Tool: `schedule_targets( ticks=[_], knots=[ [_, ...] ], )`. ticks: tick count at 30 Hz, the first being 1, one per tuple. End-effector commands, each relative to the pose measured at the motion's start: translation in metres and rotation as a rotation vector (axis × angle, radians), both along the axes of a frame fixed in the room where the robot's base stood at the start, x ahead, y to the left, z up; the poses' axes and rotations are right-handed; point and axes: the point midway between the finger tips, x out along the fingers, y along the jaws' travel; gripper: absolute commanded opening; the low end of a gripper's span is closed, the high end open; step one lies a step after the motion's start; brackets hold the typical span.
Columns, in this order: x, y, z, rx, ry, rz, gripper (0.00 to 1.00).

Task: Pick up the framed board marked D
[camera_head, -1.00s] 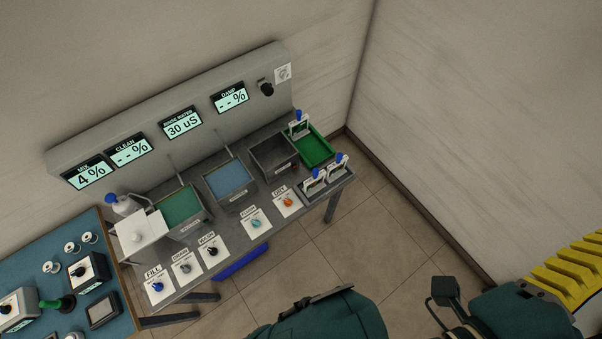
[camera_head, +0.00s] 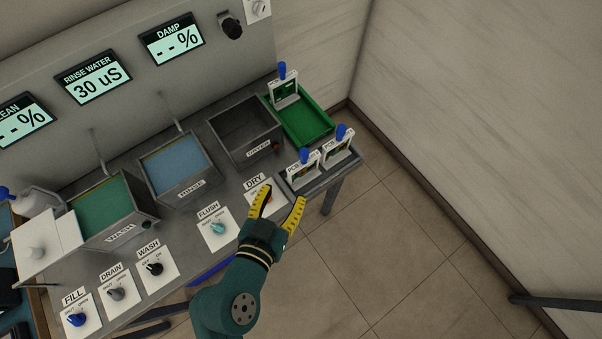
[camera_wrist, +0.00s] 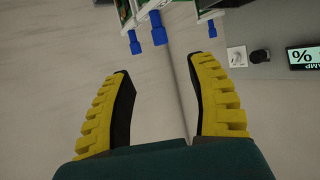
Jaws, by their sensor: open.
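Three white-framed boards with blue knobs stand at the right end of the bench. Two are side by side in a dark grey holder (camera_head: 317,184): a left one (camera_head: 304,173) and a right one (camera_head: 337,151). The third framed board (camera_head: 285,94) stands at the back of a green tray (camera_head: 318,127). Their letters are too small to read, so I cannot tell which is D. My gripper (camera_head: 281,200) is open and empty, in front of and left of the grey holder. In the wrist view, blue knobs (camera_wrist: 158,28) show beyond the open fingers, the frames partly cut off.
An open dryer bin (camera_head: 245,130), a blue rinse bath (camera_head: 174,167) and a green wash bath (camera_head: 103,207) line the bench. Knob panels, including FLUSH (camera_head: 217,229), sit along the front edge.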

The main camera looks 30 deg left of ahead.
Motion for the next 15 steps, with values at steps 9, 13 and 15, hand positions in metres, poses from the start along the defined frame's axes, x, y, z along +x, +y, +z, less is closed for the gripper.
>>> schedule_targets(
  ticks=[9, 13, 15],
  knots=[
    [0.070, 0.008, -0.026, 0.003, -0.003, -0.007, 0.57],
    [0.090, 0.011, -0.035, 0.003, -0.003, -0.005, 0.57],
    [0.095, 0.012, -0.037, 0.003, -0.002, -0.004, 0.57]
  ],
)
